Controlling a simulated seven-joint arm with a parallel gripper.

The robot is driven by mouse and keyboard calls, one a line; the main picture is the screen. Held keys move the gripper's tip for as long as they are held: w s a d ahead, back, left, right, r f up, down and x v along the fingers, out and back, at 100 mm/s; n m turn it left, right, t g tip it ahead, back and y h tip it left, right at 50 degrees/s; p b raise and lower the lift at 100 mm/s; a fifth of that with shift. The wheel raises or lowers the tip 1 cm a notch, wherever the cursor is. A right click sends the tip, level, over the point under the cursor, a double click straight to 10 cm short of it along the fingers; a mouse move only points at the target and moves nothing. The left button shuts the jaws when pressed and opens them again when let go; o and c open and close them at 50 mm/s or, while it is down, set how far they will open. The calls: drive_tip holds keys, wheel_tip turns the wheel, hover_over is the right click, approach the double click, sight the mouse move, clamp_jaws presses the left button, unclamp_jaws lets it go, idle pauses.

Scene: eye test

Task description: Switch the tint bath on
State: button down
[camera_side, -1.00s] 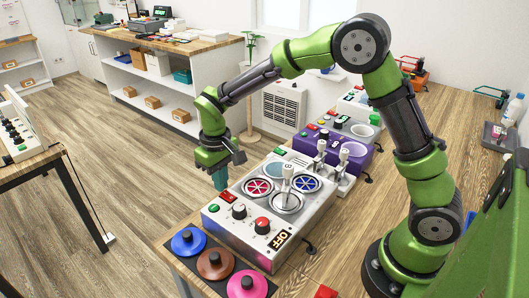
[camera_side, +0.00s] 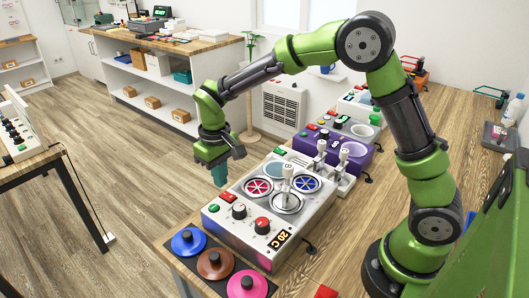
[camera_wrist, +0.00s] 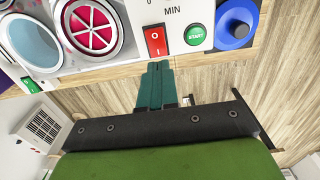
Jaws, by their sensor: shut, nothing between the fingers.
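The silver-white tint bath (camera_side: 250,232) stands on the wooden bench in the side view, with red, blue and pale wells on top. Its display (camera_side: 280,238) reads 20 C. Its red rocker switch (camera_side: 228,197) is at the left end of the panel, beside a green button (camera_side: 214,208). In the wrist view the switch (camera_wrist: 155,40) shows its I and O marks, with the START button (camera_wrist: 194,34) to its right. My gripper (camera_side: 219,176) is shut and empty, just above and beyond the switch in the side view. In the wrist view its teal fingertips (camera_wrist: 157,67) are just below the switch, apart from it.
Blue (camera_side: 188,241), brown (camera_side: 214,264) and pink (camera_side: 246,287) knobbed lids lie in front of the bath. A purple machine (camera_side: 358,156) stands behind it. Open floor (camera_side: 120,215) lies to the left of the bench.

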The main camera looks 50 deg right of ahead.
sight(229, 194)
drive_tip(key=shift+r, duration=2.4)
drive_tip(key=shift+w+f, duration=0.1)
drive_tip(key=shift+s+d+f, duration=0.1)
drive_tip(key=shift+s+d, duration=0.05)
drive_tip(key=shift+s, duration=1.1)
drive_tip(key=s+d+r+m+t, duration=0.1)
drive_tip(key=s+d+r+t, duration=0.1)
drive_tip(key=s, duration=0.4)
drive_tip(key=s+d+r+m+t+y, duration=0.1)
drive_tip(key=s+r+t, duration=0.1)
drive_tip(key=s+r, duration=0.2)
drive_tip(key=s+d+r+m+t+y, duration=0.1)
drive_tip(key=s+d+r+m+t, duration=0.1)
drive_tip(key=s, duration=0.6)
drive_tip(key=shift+d+r+t, duration=0.35)
drive_tip(key=shift+r+t, duration=0.25)
drive_tip(key=shift+r, duration=0.35)
